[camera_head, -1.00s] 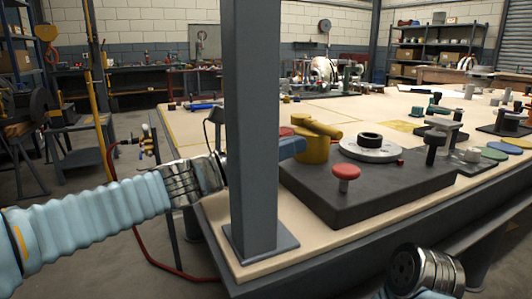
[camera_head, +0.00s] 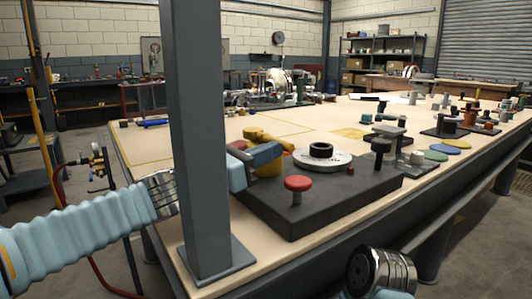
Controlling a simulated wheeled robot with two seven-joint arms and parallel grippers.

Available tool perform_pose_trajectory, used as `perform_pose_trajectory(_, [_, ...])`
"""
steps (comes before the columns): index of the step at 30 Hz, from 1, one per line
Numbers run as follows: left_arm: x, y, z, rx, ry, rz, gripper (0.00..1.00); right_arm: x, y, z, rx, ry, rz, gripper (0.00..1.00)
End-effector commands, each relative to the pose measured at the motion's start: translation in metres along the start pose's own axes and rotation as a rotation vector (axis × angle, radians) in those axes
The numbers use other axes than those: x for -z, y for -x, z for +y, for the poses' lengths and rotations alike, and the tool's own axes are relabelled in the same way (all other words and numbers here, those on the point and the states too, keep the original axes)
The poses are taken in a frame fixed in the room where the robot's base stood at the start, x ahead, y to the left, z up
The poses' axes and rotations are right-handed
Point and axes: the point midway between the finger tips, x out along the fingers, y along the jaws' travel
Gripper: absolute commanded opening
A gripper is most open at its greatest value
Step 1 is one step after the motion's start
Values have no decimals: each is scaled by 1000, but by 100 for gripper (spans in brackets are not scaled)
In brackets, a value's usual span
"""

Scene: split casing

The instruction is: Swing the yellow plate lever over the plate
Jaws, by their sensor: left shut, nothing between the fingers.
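The lever's end is partly hidden by my left gripper (camera_head: 280,151). That gripper is shut and empty, in front of the yellow post at the plate's left. I cannot tell whether it touches the lever. My right arm (camera_head: 382,272) shows at the bottom edge; its gripper is out of view.
A grey upright post (camera_head: 203,150) stands at the table's near-left corner and hides part of my left arm. A red knob (camera_head: 298,184) stands on the block's near side. Dark clamps (camera_head: 381,150) and coloured discs (camera_head: 452,147) lie to the right.

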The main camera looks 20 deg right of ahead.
Motion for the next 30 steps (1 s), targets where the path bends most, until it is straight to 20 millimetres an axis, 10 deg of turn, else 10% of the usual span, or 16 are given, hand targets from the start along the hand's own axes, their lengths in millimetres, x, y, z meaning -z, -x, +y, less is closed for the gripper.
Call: perform_pose_trajectory(30, [7, -45, -10, 1, 0, 0, 0, 0, -2, 0, 1, 0, -1, 71])
